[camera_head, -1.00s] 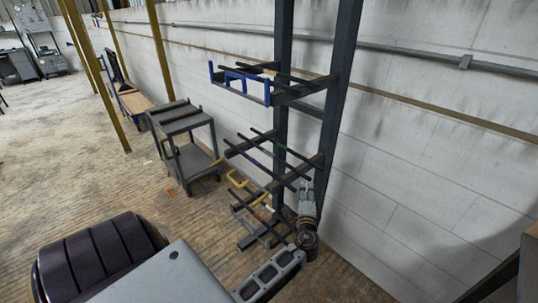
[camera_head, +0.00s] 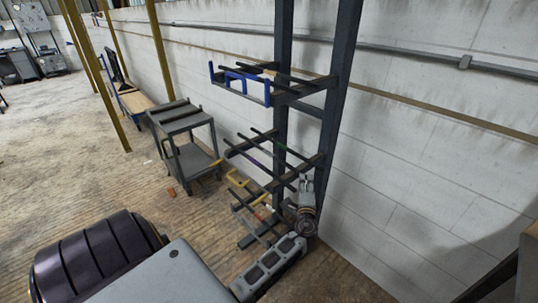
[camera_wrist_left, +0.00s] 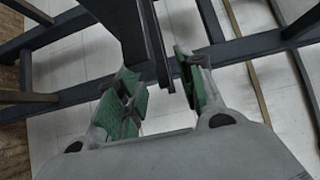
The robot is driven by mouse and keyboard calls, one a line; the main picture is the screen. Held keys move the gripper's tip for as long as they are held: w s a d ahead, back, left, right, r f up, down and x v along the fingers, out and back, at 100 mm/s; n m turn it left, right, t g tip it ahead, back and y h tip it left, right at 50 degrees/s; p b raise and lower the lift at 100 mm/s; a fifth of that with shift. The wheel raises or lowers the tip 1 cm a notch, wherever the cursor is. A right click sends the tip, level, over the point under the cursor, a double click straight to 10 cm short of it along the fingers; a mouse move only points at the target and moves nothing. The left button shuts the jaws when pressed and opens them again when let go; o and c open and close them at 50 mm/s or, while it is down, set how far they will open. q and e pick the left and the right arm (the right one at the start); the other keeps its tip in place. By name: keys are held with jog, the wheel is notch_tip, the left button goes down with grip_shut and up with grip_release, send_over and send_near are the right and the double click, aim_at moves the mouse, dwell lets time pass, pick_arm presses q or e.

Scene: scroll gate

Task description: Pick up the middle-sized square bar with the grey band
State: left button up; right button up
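Several dark bars lie across the arms of a tall dark rack (camera_head: 283,110) against the wall. Purple and green marks show on bars at the middle level (camera_head: 265,150). I cannot make out a grey band, so I cannot tell which bar is the middle-sized square one. My right gripper is out of view.
A blue bracket (camera_head: 240,80) sits on the rack's upper level. A grey cart (camera_head: 190,150) stands left of the rack. The white block wall (camera_head: 420,170) is close behind. Open floor lies at the left.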

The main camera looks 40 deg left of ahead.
aim_at(306, 176)
pick_arm(q)
jog(key=x, duration=0.4)
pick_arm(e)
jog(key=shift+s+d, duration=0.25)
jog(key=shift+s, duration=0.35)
pick_arm(q)
jog(key=shift+s, duration=0.1)
grip_shut()
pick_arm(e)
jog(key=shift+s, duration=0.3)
pick_arm(q)
jog(key=shift+r, duration=0.15)
